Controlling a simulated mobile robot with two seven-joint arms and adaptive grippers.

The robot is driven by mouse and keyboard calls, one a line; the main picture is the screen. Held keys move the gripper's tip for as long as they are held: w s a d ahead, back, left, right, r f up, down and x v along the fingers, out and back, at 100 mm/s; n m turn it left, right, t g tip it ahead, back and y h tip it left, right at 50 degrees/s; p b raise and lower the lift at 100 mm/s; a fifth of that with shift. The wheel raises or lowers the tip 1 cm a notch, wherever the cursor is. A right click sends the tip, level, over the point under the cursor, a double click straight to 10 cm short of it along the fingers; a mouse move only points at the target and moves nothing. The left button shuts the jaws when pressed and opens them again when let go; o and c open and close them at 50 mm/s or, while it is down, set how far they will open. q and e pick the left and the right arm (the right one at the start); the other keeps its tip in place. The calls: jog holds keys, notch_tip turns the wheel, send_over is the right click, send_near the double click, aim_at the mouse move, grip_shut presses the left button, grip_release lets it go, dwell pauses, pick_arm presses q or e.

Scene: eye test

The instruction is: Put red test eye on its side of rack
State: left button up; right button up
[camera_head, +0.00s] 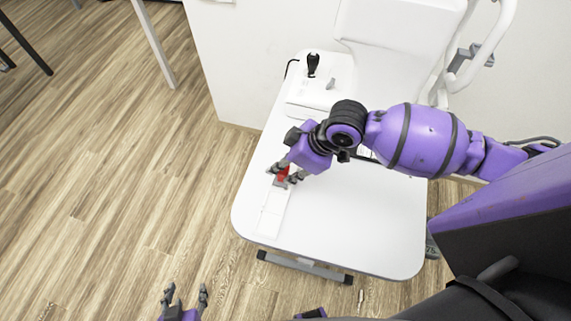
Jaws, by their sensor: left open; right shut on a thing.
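My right gripper (285,178) reaches in from the right over the white table and is shut on the red test eye (283,172). Only a small red patch of the eye shows between the fingers. A narrow whitish rack (270,214) lies on the table just below the gripper, running towards the front left edge. I cannot tell whether the eye touches the rack, and the rack's far end is hidden by the gripper. My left gripper (186,292) is open and empty over the floor at the bottom of the view.
The white table (370,230) has clear room right of the rack. A white device (312,97) with a black handle (313,64) stands at its back left. A large white apparatus (400,45) rises behind. Dark items beneath my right arm are mostly hidden. Wooden floor (130,190) lies left.

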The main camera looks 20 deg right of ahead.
dwell(1.0)
jog(key=shift+f, duration=0.6)
jog(key=o, duration=0.9)
jog(key=v, duration=1.2)
